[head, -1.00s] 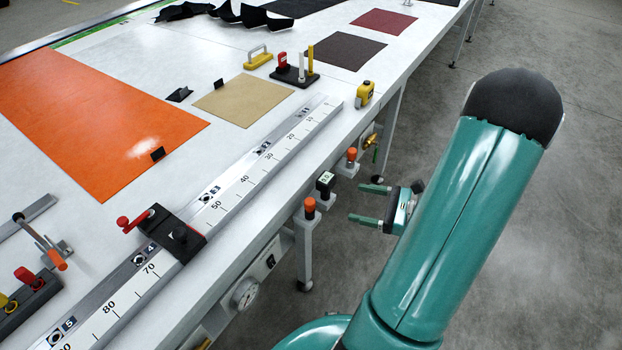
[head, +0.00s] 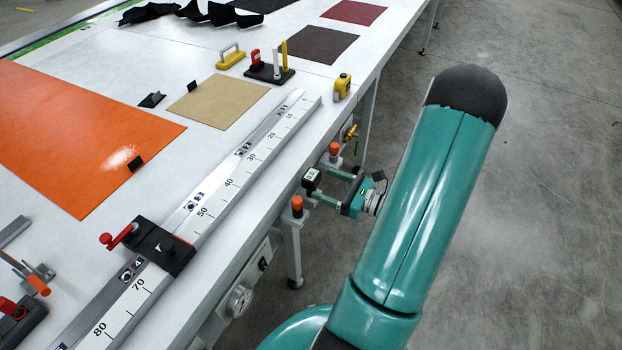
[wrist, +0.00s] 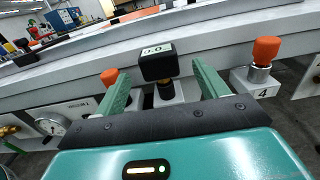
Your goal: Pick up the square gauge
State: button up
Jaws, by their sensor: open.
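The square gauge is a small black block with a pale lit display (head: 311,178), mounted on a short post at the table's side edge. In the wrist view the gauge (wrist: 157,63) stands straight ahead, upright, in the gap between my two green fingers. My gripper (head: 321,184) is open and level with the gauge, to its right in the head view. The fingertips also show in the wrist view (wrist: 159,72). They are close to the gauge, with space visible on both sides. I cannot tell whether they reach past its front face.
Orange-capped knobs flank the gauge, one nearer (head: 297,206) and one farther (head: 334,152). A round dial (head: 239,299) sits lower on the table's side. A long ruler rail (head: 215,200) runs along the tabletop edge. The floor to the right is clear.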

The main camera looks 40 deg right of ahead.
aim_at(318, 182)
jog(key=x, duration=0.5)
jog(key=shift+w+a, duration=0.1)
jog(key=shift+w, duration=0.1)
jog(key=c, duration=1.1)
